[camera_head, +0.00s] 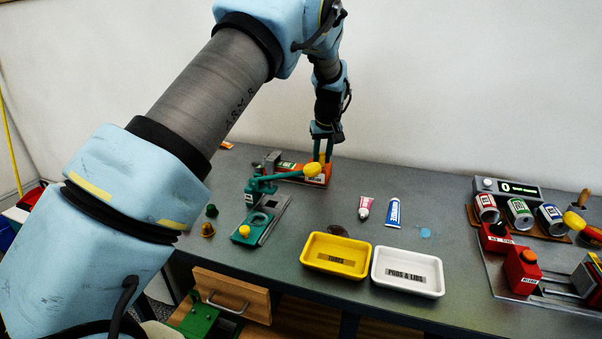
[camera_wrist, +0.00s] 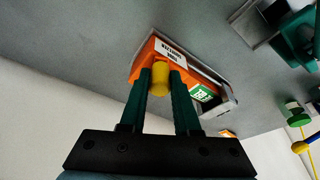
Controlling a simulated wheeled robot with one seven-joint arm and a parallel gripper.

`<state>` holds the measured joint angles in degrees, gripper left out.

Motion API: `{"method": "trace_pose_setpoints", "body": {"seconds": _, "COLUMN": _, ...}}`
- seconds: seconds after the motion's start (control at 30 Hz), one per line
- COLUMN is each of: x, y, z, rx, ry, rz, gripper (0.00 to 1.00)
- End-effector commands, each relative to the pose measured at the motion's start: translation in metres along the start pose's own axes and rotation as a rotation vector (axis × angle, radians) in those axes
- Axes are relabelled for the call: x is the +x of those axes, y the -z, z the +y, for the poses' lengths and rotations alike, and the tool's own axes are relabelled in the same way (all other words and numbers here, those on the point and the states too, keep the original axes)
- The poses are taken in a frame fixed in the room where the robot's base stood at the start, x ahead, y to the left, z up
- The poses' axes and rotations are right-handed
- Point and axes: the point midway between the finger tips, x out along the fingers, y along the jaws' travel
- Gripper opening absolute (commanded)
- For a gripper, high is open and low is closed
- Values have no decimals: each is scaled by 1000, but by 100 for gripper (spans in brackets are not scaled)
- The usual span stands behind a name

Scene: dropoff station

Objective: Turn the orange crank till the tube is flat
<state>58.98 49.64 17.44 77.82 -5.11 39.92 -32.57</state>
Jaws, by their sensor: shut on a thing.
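The orange tube squeezer (camera_head: 323,180) stands at the back of the bench, with a white label on its front. It also shows in the wrist view (camera_wrist: 145,58). A tube with a green and white label (camera_head: 287,165) lies along it; the label shows in the wrist view (camera_wrist: 203,93). How flat the tube is cannot be told. My gripper (camera_wrist: 160,74) is shut on the crank's yellow knob (camera_wrist: 160,84), one green finger on each side. In the head view my gripper (camera_head: 323,155) points down at the squeezer. The crank's arm is mostly hidden.
A teal press (camera_head: 262,187) with a yellow-ball lever stands close in front of the squeezer. A red-white tube (camera_head: 365,206) and a blue tube (camera_head: 393,212) lie on the bench. Yellow (camera_head: 336,272) and white (camera_head: 407,289) trays sit at the front edge. A can station (camera_head: 520,218) is at right.

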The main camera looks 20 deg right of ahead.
Motion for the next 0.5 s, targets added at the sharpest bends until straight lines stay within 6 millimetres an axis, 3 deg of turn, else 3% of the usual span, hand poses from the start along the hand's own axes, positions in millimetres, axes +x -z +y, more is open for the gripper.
{"method": "trace_pose_setpoints", "body": {"seconds": 0.03, "x": 1, "y": 2, "z": -3, "rx": -2, "ry": 5, "rz": 2, "gripper": 0}}
{"method": "trace_pose_setpoints", "body": {"seconds": 0.07, "x": 1, "y": 2, "z": -3, "rx": -2, "ry": 5, "rz": 2, "gripper": 32}}
{"method": "trace_pose_setpoints", "body": {"seconds": 0.1, "x": 1, "y": 2, "z": -3, "rx": -2, "ry": 5, "rz": 2, "gripper": 36}}
{"method": "trace_pose_setpoints", "body": {"seconds": 0.3, "x": 1, "y": 2, "z": -2, "rx": -1, "ry": 3, "rz": 2, "gripper": 59}}
{"method": "trace_pose_setpoints", "body": {"seconds": 0.5, "x": 0, "y": 1, "z": -1, "rx": -1, "ry": 2, "rz": 2, "gripper": 60}}
